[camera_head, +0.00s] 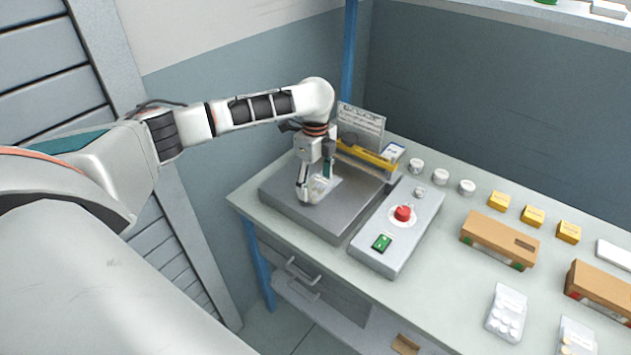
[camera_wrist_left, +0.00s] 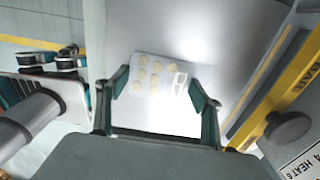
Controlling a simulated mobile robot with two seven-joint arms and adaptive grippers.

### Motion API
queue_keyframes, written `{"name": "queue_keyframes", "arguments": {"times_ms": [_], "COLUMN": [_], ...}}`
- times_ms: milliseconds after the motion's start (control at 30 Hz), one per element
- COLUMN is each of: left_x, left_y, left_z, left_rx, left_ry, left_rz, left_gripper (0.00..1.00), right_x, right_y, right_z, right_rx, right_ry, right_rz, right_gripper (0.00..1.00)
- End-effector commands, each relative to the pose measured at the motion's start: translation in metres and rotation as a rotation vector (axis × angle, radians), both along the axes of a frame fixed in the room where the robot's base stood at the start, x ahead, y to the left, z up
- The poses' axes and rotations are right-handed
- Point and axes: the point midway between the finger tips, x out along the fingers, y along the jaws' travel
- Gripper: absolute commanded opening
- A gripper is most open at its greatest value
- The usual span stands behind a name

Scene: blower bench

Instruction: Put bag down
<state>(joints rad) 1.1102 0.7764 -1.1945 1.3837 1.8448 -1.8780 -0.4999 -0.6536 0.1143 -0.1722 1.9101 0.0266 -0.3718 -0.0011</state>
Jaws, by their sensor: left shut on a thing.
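My left gripper (camera_head: 315,190) is shut on a small clear bag (camera_head: 320,186) low over the grey plate (camera_head: 285,197) of the bench machine. In the left wrist view the bag (camera_wrist_left: 152,72) lies between the two fingertips, with several pale yellowish tablets and a small white label showing. A bright glare hides its lower part. I cannot tell whether the bag touches the plate. My right gripper is in neither view.
A yellow bar (camera_head: 368,155) runs along the plate's back right side. A control box with a red button (camera_head: 403,213) and a green switch (camera_head: 382,243) stands to the right. White jars (camera_head: 441,177), yellow boxes (camera_head: 533,215), brown cartons (camera_head: 500,240) and a filled bag (camera_head: 507,312) occupy the bench's right part.

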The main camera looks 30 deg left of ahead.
Motion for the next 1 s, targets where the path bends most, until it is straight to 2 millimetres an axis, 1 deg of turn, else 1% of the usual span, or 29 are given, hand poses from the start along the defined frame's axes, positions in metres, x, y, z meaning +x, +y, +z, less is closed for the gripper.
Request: {"name": "queue_keyframes", "arguments": {"times_ms": [33, 67, 100, 133, 433, 567, 667, 1000], "left_x": [0.000, 0.000, 0.000, 0.000, 0.000, 0.000, 0.001, 0.001], "left_y": [0.000, 0.000, 0.000, 0.000, 0.000, 0.001, 0.001, 0.000], "left_z": [-0.002, -0.002, -0.002, -0.002, -0.001, 0.006, 0.020, 0.088], "left_rx": [-0.001, -0.001, 0.000, 0.000, 0.000, 0.001, 0.001, 0.001], "left_ry": [0.001, 0.000, 0.000, 0.000, 0.000, -0.001, -0.003, -0.002], "left_rz": [0.000, 0.000, 0.000, 0.000, 0.000, 0.000, -0.001, 0.000], "left_gripper": [0.39, 0.71, 0.82, 0.83, 0.83, 0.83, 0.83, 0.83], "right_x": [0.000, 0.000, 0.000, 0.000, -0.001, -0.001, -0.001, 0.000], "right_y": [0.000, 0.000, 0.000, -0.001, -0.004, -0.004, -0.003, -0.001], "right_z": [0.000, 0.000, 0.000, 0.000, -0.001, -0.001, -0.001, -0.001], "right_rx": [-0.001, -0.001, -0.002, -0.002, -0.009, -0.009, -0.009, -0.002], "right_ry": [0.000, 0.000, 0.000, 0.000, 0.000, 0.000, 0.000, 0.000], "right_rz": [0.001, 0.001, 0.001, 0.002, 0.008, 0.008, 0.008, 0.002], "right_gripper": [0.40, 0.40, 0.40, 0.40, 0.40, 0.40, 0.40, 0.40]}}
